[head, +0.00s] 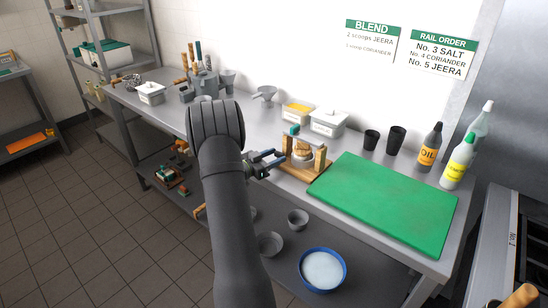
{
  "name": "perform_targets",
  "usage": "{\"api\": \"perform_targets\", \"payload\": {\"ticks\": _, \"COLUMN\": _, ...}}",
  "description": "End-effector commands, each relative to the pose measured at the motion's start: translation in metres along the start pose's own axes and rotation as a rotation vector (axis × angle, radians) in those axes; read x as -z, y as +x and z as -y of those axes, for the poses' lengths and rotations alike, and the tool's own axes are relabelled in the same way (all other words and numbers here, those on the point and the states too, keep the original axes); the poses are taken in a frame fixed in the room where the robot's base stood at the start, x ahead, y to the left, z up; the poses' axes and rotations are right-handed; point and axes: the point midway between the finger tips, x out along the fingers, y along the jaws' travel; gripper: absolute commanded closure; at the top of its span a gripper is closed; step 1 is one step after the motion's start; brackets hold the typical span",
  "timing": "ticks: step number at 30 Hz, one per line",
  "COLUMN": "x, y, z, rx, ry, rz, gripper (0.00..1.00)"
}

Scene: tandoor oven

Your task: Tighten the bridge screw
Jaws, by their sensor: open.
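A small wooden press stands on the steel bench beside the green board; I see its upright post (320,160) and its wooden base (297,172). A teal knob (294,130) tops it, and this looks like the bridge screw. A pale round object (302,152) sits between the posts. My gripper (274,158) is open just left of the press, at about the height of its posts. I cannot tell whether its fingertips touch the press. My dark arm hides part of the bench to the left.
A green board (390,205) covers the bench's right side. Dark cups (396,139) and bottles (429,148) line the back right. White tubs (329,123) stand behind the press. A blue-rimmed bowl (323,270) and grey bowls (297,220) are on the lower shelf.

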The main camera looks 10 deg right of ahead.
Motion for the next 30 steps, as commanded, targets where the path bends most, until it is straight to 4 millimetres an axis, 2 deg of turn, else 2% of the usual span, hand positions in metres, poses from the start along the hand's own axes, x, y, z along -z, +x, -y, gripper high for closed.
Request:
{"api": "perform_targets", "payload": {"ticks": 5, "x": 0.000, "y": -0.023, "z": 0.001, "rx": 0.003, "ry": -0.001, "rz": 0.001, "gripper": 0.52}}
{"api": "perform_targets", "payload": {"ticks": 15, "x": 0.001, "y": -0.106, "z": 0.002, "rx": 0.005, "ry": 0.000, "rz": 0.000, "gripper": 0.52}}
{"api": "perform_targets", "payload": {"ticks": 21, "x": 0.000, "y": -0.147, "z": 0.001, "rx": 0.004, "ry": 0.000, "rz": 0.000, "gripper": 0.52}}
{"api": "perform_targets", "payload": {"ticks": 24, "x": 0.000, "y": -0.161, "z": 0.001, "rx": 0.002, "ry": 0.001, "rz": -0.001, "gripper": 0.52}}
{"api": "perform_targets", "payload": {"ticks": 30, "x": 0.000, "y": -0.172, "z": 0.000, "rx": 0.002, "ry": 0.001, "rz": -0.001, "gripper": 0.52}}
